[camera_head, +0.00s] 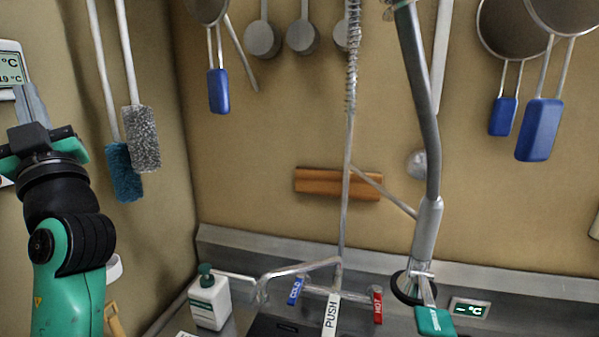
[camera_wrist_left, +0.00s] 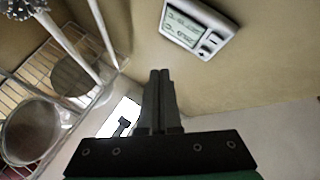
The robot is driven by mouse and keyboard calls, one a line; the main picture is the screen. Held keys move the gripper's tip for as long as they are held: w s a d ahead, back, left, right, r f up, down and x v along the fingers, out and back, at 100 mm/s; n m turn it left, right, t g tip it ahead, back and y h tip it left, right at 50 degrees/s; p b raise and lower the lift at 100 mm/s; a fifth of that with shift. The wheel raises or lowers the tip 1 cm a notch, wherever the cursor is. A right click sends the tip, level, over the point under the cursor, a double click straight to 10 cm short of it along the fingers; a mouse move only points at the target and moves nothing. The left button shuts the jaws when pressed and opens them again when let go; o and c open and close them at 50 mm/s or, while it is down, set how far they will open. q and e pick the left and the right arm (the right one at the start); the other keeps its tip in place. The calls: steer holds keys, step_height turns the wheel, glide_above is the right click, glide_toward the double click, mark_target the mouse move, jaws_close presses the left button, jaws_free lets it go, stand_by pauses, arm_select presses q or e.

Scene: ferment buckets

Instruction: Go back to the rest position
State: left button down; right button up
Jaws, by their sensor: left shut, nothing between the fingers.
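My left gripper (camera_head: 30,100) is raised at the left of the head view, in front of the left wall near the thermometer display. In the left wrist view the two dark fingers (camera_wrist_left: 159,100) are together with nothing between them. My green and black left arm comes up from the lower left of the head view. My right gripper is not in the head view.
A digital thermometer (camera_head: 11,68) is on the left wall, also in the left wrist view (camera_wrist_left: 198,27). Brushes (camera_head: 141,138) and blue-handled strainers (camera_head: 540,130) hang on the walls. A soap bottle (camera_head: 210,298) and faucet (camera_head: 300,268) stand at the sink. A wire rack (camera_wrist_left: 45,75) shows in the wrist view.

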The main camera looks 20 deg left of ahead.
arm_select(q)
steer(key=w+d+f+t+h+p, duration=0.15)
steer(key=d+t+h, duration=0.35)
steer(key=d, duration=0.5)
steer(key=s+d+m+t+h+p, duration=0.1)
steer(key=s+d+m+t+h, duration=0.4)
steer(key=d+m+h, duration=0.3)
steer(key=s+d+m+t+h+p, duration=0.1)
steer(key=s+d+m+t+h, duration=0.4)
steer(key=d+m+h, duration=0.4)
steer(key=d+t+h, duration=0.1)
steer(key=d+h, duration=0.1)
steer(key=h, duration=0.1)
steer(key=shift+s+r+h, duration=0.2)
steer(key=shift+s+h, duration=0.15)
steer(key=shift+h, duration=0.05)
